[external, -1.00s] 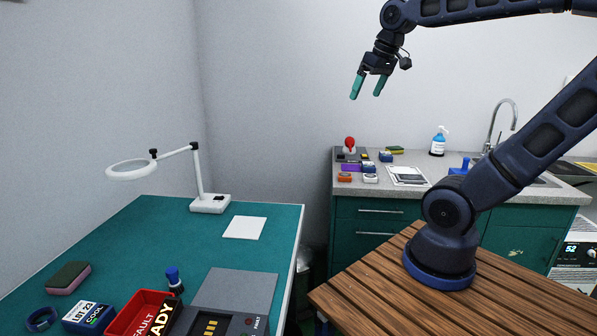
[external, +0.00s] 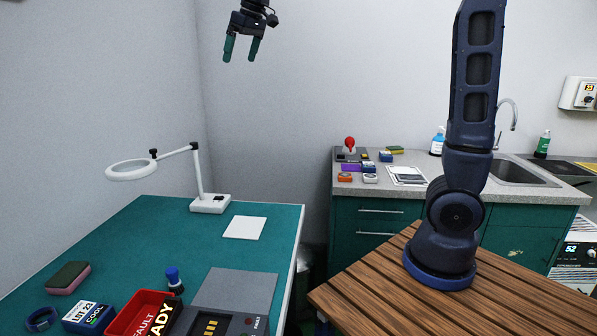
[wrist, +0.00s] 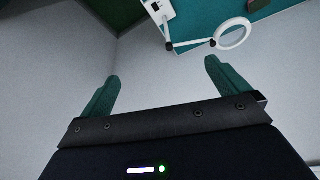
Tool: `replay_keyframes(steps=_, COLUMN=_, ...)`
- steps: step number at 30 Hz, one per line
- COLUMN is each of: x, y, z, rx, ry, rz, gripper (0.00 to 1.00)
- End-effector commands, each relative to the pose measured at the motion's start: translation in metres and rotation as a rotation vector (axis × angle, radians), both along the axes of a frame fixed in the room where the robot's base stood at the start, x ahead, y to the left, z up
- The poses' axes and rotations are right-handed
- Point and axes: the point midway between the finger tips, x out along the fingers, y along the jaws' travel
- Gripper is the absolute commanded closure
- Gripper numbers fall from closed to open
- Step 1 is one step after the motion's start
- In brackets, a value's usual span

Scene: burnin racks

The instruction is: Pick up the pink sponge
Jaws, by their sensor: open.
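The pink sponge (external: 68,278) has a dark green top layer and a pink lower layer. It lies on the green-topped table (external: 130,250) at the far left of the external view. My gripper (external: 241,50) is open and empty, high in the air at the top of the external view, far above the table and to the right of the sponge. In the wrist view my gripper (wrist: 160,88) shows two green fingers spread wide with nothing between them. A dark block at the wrist view's top right edge (wrist: 258,5) may be the sponge, but it is cut off.
A ring magnifier lamp (external: 131,170) stands at the table's back. Near the sponge are a blue strap (external: 41,318), a blue box (external: 88,316) and a red bin (external: 140,315). A white sheet (external: 244,228) lies flat. A grey counter (external: 400,184) holds several items, including a green-and-yellow sponge (external: 394,150).

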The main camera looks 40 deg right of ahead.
Motion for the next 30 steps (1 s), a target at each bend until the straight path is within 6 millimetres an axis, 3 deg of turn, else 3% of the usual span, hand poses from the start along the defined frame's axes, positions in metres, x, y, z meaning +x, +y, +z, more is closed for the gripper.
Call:
replay_keyframes(steps=1, x=0.01, y=0.024, z=-0.002, rx=0.0, ry=0.002, rz=0.024, gripper=0.0)
replay_keyframes(steps=6, x=0.032, y=0.097, z=-0.009, rx=-0.001, ry=0.004, rz=0.09, gripper=0.0)
replay_keyframes(steps=14, x=0.05, y=0.214, z=-0.03, rx=0.001, ry=0.006, rz=0.191, gripper=0.0)
replay_keyframes(steps=24, x=0.038, y=0.371, z=-0.079, rx=0.005, ry=0.009, rz=0.32, gripper=0.0)
replay_keyframes(steps=30, x=0.021, y=0.435, z=-0.105, rx=0.007, ry=0.011, rz=0.372, gripper=0.0)
